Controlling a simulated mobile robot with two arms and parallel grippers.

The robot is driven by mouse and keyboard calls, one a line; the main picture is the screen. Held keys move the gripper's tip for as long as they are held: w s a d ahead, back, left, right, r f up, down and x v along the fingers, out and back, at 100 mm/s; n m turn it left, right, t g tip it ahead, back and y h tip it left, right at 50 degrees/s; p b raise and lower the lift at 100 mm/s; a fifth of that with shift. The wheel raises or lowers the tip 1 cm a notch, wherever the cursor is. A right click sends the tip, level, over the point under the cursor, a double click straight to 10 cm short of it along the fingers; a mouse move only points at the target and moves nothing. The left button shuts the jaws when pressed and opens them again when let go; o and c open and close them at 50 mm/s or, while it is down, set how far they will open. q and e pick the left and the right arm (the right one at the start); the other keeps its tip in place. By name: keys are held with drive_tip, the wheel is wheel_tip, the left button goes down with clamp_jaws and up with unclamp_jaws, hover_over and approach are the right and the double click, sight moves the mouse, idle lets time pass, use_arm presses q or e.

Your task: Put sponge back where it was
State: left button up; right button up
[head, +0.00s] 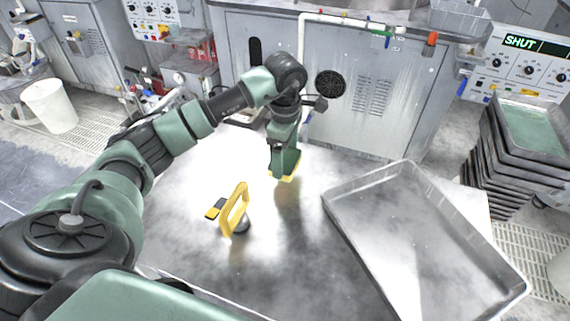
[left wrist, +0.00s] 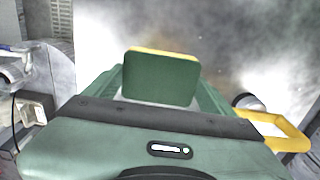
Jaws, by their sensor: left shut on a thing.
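The sponge (left wrist: 160,78), dark green with a yellow layer, sits between the fingers of my left gripper in the left wrist view. In the head view only a yellow edge of the sponge (head: 287,178) shows below the fingers. My left gripper (head: 284,172) points down over the metal table (head: 180,240), toward its far side, and is shut on the sponge. I cannot tell whether the sponge touches the table. My right gripper does not show.
A yellow-handled tool (head: 235,210) stands on the table, left of and nearer than my left gripper. A large empty metal tray (head: 425,245) lies to the right. Stacked trays (head: 500,165) stand at far right. Bare tabletop lies between tool and tray.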

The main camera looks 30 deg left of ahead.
sight(285, 159)
use_arm(q)
wheel_tip(285, 159, down, 4)
idle(0.4)
drive_tip(key=shift+f, duration=0.2)
drive_tip(key=o, duration=1)
drive_tip(key=shift+r, duration=0.1)
drive_tip(key=shift+o, duration=0.2)
